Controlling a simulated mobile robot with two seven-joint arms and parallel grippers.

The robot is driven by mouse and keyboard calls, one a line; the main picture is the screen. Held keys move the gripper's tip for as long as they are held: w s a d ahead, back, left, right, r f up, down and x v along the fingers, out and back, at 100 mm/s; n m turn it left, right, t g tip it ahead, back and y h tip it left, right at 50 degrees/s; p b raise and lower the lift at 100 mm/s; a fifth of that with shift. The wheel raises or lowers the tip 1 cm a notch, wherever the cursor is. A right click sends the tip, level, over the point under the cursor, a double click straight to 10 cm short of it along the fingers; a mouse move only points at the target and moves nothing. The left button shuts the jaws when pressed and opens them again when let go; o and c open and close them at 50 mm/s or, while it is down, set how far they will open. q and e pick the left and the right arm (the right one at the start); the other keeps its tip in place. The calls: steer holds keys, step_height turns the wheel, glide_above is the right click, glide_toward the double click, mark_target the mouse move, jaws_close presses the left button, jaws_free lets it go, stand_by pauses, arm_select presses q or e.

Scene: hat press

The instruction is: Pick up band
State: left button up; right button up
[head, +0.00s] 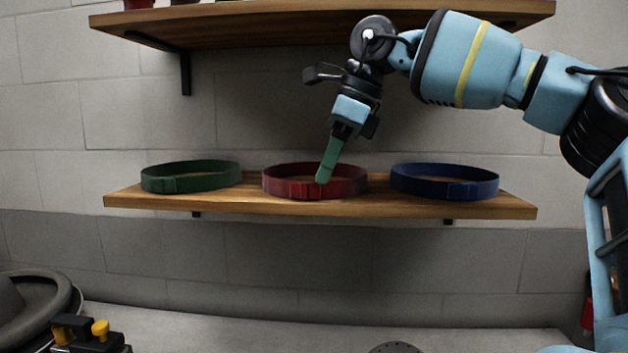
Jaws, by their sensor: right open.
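Three round bands rest on the lower wooden shelf. A green band (191,177) is at the left, a red band (286,182) in the middle and a blue band (444,183) at the right. My right gripper (323,179) reaches down from the upper right, its green finger in front of or at the red band's near wall. It is open. I cannot tell whether the finger touches the band, and the second finger is hidden in line with the first. My left gripper is not in view.
The lower shelf (230,202) has bare wood between the bands. A dark round object (40,290) and a black device with yellow knobs (101,331) are at the lower left.

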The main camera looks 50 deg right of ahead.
mark_target(307, 183)
steer(key=shift+w+a+f, duration=0.4)
steer(key=shift+w+a, duration=0.05)
steer(key=shift+w, duration=0.15)
steer(key=shift+w+a+f, duration=0.4)
steer(key=shift+w+a, duration=0.05)
steer(key=shift+w, duration=0.15)
steer(key=shift+w+f, duration=0.1)
steer(key=shift+f, duration=0.5)
jaws_close()
